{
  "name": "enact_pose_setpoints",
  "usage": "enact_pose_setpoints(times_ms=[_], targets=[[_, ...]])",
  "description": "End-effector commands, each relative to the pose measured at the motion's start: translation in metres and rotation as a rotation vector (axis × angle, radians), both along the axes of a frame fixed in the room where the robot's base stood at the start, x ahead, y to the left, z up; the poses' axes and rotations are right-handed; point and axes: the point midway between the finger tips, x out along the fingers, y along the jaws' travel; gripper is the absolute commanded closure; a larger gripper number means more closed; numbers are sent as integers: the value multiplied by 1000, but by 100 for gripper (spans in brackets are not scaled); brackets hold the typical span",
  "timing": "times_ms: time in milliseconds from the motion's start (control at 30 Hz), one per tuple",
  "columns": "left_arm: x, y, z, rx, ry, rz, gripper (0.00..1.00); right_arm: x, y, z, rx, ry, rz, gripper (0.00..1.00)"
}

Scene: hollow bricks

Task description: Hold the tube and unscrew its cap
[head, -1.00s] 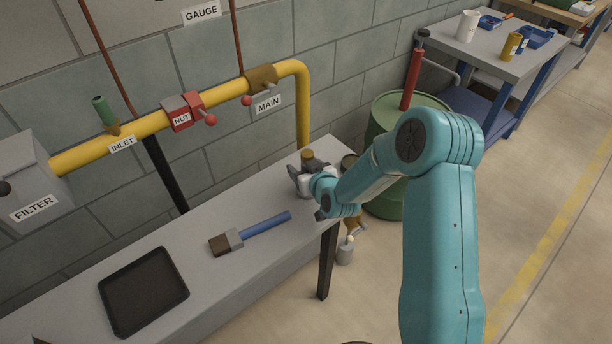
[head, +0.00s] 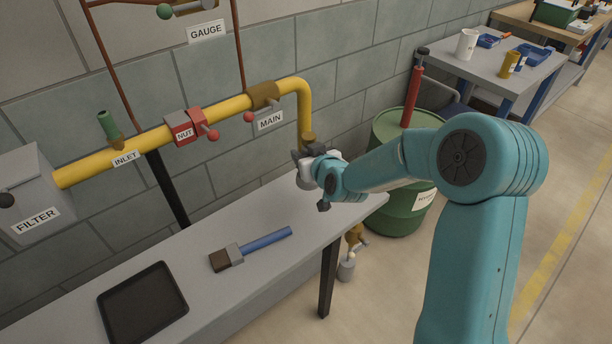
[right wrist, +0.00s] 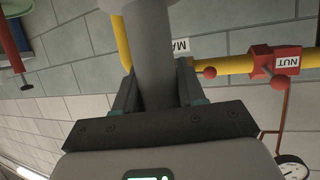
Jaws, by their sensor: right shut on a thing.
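The tube (right wrist: 155,70) is a grey cylinder. In the right wrist view it stands between the two dark fingers, with a wider grey part at the top of the picture. In the head view a brown-olive cap (head: 308,138) shows above my right gripper (head: 312,157), and a short grey part of the tube (head: 304,182) shows below it. My right gripper is shut on the tube near the far right end of the bench. The fingers hide the tube's middle. My left gripper is not in view.
The grey bench (head: 215,285) carries a blue-handled brush (head: 262,240) and a black tray (head: 145,303). A yellow pipe (head: 215,113) with a red nut (head: 184,126) runs along the wall behind. A green drum (head: 390,220) stands beyond the bench's right end. Bench surface around the brush is bare.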

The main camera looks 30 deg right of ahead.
Motion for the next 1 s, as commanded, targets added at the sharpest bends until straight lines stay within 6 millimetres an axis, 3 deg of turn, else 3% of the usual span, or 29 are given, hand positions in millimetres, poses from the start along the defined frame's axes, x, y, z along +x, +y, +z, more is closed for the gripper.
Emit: enact_pose_setpoints(times_ms=[33,100,300,500,767,800,900,1000], targets=[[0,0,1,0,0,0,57,0,0,20,-2,-11,0,100],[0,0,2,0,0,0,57,1,0,41,-2,-10,-1,100],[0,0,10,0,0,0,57,0,0,82,0,-5,0,100],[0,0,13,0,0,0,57,0,0,97,0,-2,-1,100],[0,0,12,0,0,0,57,0,0,97,0,-1,0,100],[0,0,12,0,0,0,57,0,0,97,0,-1,0,64],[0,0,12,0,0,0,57,0,0,97,0,-1,0,96],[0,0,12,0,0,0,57,0,0,97,0,-1,0,100]])
